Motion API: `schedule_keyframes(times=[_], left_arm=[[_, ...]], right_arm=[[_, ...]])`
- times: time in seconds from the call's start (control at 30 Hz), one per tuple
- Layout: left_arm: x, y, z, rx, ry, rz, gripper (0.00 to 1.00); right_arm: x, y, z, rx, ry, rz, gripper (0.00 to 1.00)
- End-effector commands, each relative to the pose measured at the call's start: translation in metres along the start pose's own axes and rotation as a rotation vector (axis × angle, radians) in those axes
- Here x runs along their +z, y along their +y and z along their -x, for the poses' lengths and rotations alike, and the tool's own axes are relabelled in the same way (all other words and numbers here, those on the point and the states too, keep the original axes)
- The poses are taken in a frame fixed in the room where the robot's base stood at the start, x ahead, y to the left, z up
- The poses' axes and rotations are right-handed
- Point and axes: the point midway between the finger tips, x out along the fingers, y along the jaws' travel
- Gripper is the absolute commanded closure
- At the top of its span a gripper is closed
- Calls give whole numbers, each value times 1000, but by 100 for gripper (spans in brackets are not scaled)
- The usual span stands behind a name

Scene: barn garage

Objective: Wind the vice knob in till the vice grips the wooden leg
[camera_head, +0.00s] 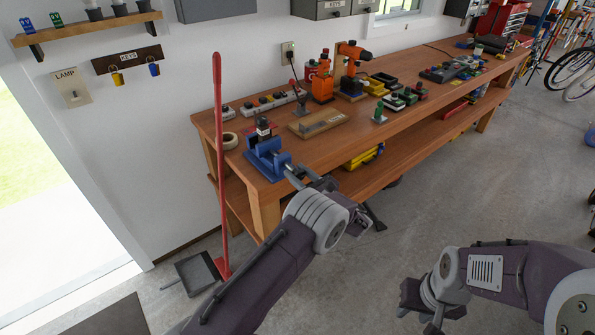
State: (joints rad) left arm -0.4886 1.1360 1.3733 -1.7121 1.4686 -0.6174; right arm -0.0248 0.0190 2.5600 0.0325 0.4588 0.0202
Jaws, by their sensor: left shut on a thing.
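The blue vice (262,163) stands on the near left end of the wooden workbench. A dark upright piece (263,132) rises at its jaws; I cannot tell whether it is the wooden leg or whether the jaws touch it. My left gripper (300,181) reaches the vice's front right side and is shut on the vice knob, which its fingers mostly hide. My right gripper (422,308) hangs low over the floor, away from the bench; its finger opening is unclear.
The workbench (345,139) runs back to the right. A red-handled broom (219,160) and dustpan (196,273) stand left of the bench.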

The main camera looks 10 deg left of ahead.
Motion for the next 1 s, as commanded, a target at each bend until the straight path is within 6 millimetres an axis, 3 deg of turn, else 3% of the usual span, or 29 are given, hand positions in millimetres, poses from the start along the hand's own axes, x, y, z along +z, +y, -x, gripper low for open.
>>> schedule_keyframes(times=[1.0], left_arm=[[-3, -1, 0, -1, 4, -895, 100]], right_arm=[[-3, -1, 30, 0, 0, 0, 64]])
